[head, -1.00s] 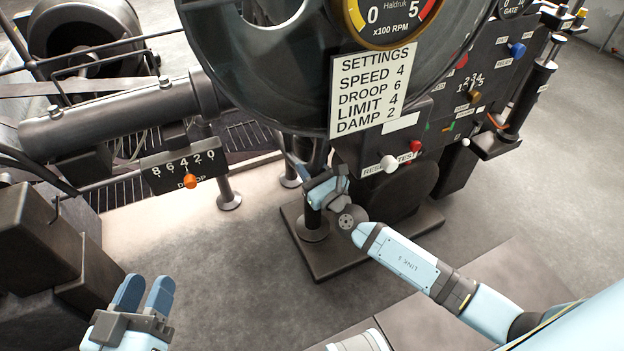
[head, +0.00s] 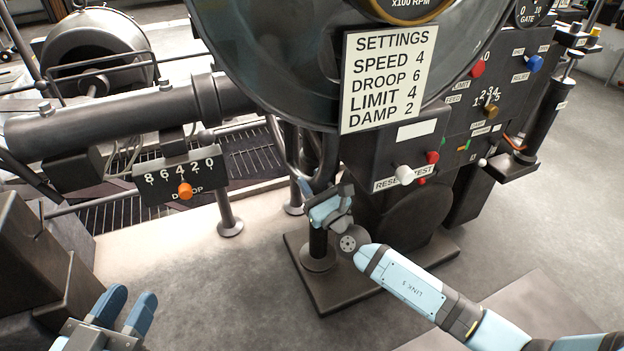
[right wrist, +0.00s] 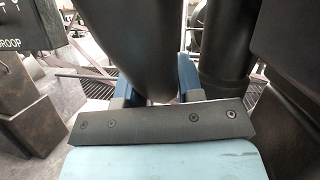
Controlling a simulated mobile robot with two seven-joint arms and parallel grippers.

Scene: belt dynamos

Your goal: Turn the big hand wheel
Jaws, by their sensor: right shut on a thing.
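The big hand wheel shows only in part, as a dark curved rim (head: 292,160) below the large round housing in the head view. The rest of it is hidden. My right gripper (head: 322,196) is at this rim, low beside a dark post. In the right wrist view a thick dark bar (right wrist: 145,45), which looks like the rim, passes between the two blue fingers of my right gripper (right wrist: 152,80); it is shut on it. My left gripper (head: 128,306) is at the lower left, its fingers apart and empty, away from the wheel.
A black panel with an orange droop knob (head: 185,190) is left of the rim. The settings card (head: 388,80) hangs on the round housing. A white knob (head: 404,176) and red knobs stand close above my right forearm. Bare floor (head: 220,280) lies between my grippers.

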